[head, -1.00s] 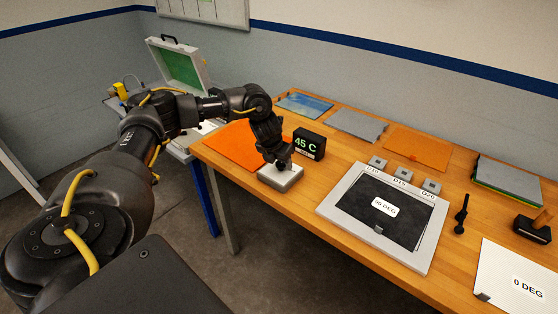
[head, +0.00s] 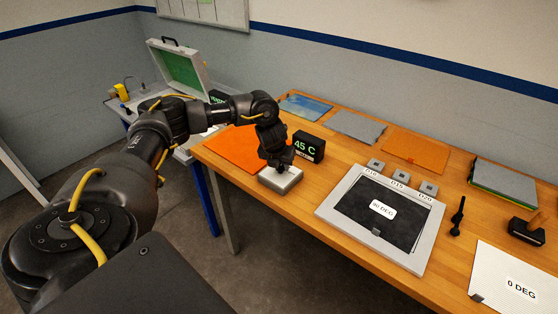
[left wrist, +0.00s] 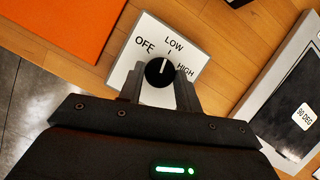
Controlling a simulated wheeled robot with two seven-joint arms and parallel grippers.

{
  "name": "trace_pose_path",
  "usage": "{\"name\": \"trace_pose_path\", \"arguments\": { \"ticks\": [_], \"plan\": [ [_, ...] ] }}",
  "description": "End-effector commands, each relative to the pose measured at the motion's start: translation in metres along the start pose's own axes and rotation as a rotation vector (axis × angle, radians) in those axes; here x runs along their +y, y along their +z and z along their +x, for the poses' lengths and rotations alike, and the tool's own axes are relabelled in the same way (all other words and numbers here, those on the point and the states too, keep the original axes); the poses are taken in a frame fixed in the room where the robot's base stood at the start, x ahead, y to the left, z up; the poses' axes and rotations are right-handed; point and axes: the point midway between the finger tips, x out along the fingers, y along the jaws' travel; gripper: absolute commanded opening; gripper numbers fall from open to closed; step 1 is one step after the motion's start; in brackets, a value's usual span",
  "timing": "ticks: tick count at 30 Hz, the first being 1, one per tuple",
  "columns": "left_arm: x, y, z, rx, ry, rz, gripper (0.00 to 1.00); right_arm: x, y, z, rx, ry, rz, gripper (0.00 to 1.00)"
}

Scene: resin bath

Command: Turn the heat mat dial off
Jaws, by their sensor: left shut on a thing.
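The dial is a black round knob (left wrist: 160,71) on a white box marked OFF, LOW and HIGH. In the left wrist view its white pointer line points up, towards the LOW mark. The box (head: 281,182) stands near the front edge of the table in the head view. My left gripper (head: 279,165) is over the box, pointing down. In the left wrist view its two fingers (left wrist: 161,84) are shut on the knob, one on each side. The orange heat mat (head: 235,147) lies flat behind and left of the box. My right gripper is not in view.
A black display (head: 309,146) reading 45 C stands just behind the box. A grey-framed tray (head: 330,207) with a 90 DEG sheet lies to the right. Small grey blocks and a black tool (head: 458,216) are further right. Several sheets lie along the back.

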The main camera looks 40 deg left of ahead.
Motion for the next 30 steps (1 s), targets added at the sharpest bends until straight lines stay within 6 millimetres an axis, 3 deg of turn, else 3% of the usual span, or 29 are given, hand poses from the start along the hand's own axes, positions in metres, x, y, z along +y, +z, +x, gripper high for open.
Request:
{"name": "trace_pose_path", "arguments": {
  "ticks": [1, 15, 30],
  "plan": [
    [-0.001, 0.002, -0.005, 0.001, 0.017, -0.039, 0.11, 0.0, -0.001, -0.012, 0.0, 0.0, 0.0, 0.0],
    [-0.004, 0.004, -0.005, 0.0, 0.186, -0.448, 0.11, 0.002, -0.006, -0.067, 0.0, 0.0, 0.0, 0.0],
    [-0.006, 0.005, -0.002, -0.003, 0.305, -0.739, 0.11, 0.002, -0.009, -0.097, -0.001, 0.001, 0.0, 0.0]
  ]
}}
